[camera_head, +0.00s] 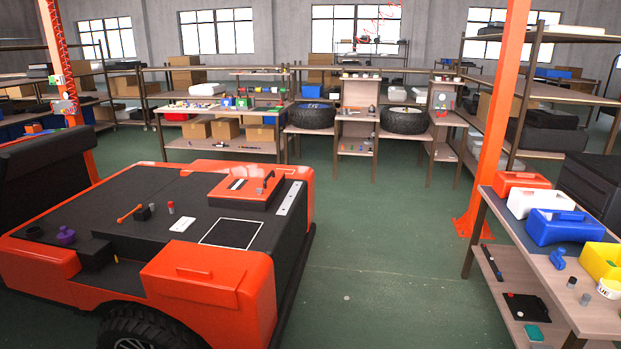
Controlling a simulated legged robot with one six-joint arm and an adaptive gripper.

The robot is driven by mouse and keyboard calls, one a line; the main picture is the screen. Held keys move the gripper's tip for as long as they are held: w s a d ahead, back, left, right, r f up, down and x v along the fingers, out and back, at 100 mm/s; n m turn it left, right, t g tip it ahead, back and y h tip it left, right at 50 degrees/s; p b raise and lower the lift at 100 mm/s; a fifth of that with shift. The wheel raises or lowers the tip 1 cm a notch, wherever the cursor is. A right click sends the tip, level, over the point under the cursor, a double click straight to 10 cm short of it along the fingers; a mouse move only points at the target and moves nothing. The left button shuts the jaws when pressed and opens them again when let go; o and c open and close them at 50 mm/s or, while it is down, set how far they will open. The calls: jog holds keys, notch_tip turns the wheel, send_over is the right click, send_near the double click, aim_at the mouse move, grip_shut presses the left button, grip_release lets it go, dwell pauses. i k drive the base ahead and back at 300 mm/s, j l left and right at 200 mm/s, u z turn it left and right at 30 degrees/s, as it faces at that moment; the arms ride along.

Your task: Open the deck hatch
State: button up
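An orange cart with a flat black deck (130,205) stands at the left. On its far right part sits a raised orange panel (232,188) with a small upright handle (265,183), which looks like the deck hatch. The panel lies flat and appears closed. It has dark and light marks on top. A white-outlined black square (231,233) lies nearer on the deck. My gripper is not in view, and nothing touches the panel.
Small loose items, including a purple knob (65,235) and an orange tool (129,213), lie on the deck. A bench at right holds coloured boxes, one blue (553,227). An orange post (490,130) stands nearby. Green floor (380,270) between is clear.

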aim_at(242, 184)
jog(key=i, duration=1.45)
jog(key=i+u, duration=0.25)
jog(key=i, duration=0.25)
jog(key=i+l+u, duration=0.25)
jog(key=i, duration=0.2)
jog(key=i+l+u, duration=0.25)
jog(key=i, duration=0.2)
jog(key=i+l+u, duration=0.25)
jog(key=u, duration=0.15)
jog(key=i+l+u, duration=0.6)
jog(key=l+u, duration=0.2)
jog(key=j, duration=0.05)
